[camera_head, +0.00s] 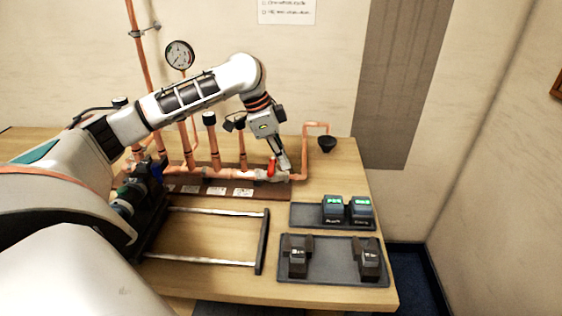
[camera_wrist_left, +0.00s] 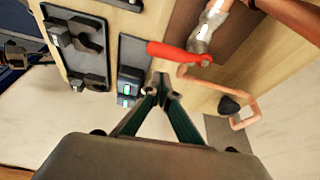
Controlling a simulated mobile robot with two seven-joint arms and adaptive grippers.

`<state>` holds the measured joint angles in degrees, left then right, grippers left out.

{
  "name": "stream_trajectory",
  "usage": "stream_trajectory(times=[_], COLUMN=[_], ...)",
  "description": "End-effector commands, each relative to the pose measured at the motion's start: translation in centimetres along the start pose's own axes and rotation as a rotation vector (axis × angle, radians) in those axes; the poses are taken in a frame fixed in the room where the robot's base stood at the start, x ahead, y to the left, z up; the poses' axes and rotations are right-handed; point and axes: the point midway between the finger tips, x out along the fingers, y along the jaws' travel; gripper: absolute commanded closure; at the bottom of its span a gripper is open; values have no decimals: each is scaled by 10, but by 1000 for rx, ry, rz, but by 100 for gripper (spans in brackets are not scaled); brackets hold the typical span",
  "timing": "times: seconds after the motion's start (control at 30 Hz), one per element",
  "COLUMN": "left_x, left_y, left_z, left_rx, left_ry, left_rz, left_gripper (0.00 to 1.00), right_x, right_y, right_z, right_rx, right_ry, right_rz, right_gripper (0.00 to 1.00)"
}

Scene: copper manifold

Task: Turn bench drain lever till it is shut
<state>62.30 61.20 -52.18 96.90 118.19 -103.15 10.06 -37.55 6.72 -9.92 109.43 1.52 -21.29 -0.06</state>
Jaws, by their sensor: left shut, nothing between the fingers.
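The red drain lever (camera_head: 271,167) sits on a pale metal valve (camera_head: 262,175) at the right end of the copper manifold. In the left wrist view the red lever (camera_wrist_left: 178,53) lies crosswise to the valve body (camera_wrist_left: 203,36), its free end to the left. My left gripper (camera_head: 284,164) is shut and empty, pointing down just right of the lever. In the left wrist view its fingertips (camera_wrist_left: 162,88) show below the lever with a small gap in the picture; I cannot tell if they touch. My right gripper is in neither view.
A copper outlet pipe (camera_head: 305,150) bends up and over to a black funnel (camera_head: 327,144) right of the valve. Two dark trays (camera_head: 298,222) (camera_head: 333,279) holding small devices stand at the front right. A pressure gauge (camera_head: 180,55) stands above the manifold.

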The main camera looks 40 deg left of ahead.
Motion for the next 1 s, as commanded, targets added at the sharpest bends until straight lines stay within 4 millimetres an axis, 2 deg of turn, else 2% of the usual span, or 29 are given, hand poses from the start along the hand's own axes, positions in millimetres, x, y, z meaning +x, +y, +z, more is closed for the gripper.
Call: stream_trajectory(times=[0.07,0.3,0.5,0.7,1.0], left_x=[-1,-56,-87,-100,-101], left_y=[1,-2,-2,-2,-2], left_z=[-6,-6,-6,-5,-5], left_rx=[-1,-4,-3,-4,-3], left_ry=[2,3,2,1,0], left_rz=[-1,-6,-3,-2,0], left_gripper=[100,100,100,100,100], right_x=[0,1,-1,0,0], right_y=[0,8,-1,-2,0], right_z=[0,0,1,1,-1], right_rx=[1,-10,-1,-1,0], right_ry=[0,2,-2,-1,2], right_rz=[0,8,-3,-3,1], right_gripper=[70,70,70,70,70])
